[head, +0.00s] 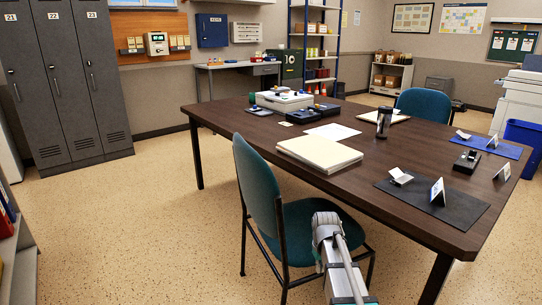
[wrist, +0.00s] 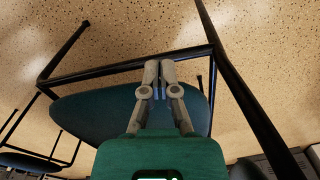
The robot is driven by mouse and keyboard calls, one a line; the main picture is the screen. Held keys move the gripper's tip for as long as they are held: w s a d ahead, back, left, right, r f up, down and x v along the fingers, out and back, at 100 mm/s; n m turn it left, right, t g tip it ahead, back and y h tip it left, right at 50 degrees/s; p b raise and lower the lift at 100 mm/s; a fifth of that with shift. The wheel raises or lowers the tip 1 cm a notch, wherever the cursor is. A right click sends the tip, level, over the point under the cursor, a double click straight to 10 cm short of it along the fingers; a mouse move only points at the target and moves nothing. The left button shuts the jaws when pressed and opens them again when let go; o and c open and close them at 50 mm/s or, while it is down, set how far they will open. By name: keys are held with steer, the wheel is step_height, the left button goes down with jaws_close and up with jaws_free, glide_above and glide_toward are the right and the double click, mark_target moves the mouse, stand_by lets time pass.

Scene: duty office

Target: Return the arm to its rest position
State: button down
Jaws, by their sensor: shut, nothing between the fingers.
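My gripper (wrist: 160,66) shows in the wrist view with its two grey fingers together and nothing between them. Beyond the fingers are the teal seat (wrist: 85,112) and black metal frame of a chair. I cannot tell how far the fingers are from it. In the head view, part of my arm (head: 342,265) rises at the bottom edge, in front of the near teal chair (head: 260,190). My fingers cannot be made out in that view.
The dark wooden table (head: 225,120) stands just beyond the chair. It carries a paper stack (head: 319,152), a black mat (head: 455,208), a dark cup (head: 384,122) and a white device (head: 284,101). Grey lockers (head: 75,80) stand at the left. The speckled floor (head: 130,230) at left is clear.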

steer(key=s+a+m, duration=0.2)
steer(key=s+a, duration=0.1)
steer(key=s, duration=1.2)
step_height(320, 180, up, 38)
steer(key=p, duration=3.7)
steer(key=shift+w+d+f+p, duration=0.2)
steer(key=shift+w+p, duration=0.15)
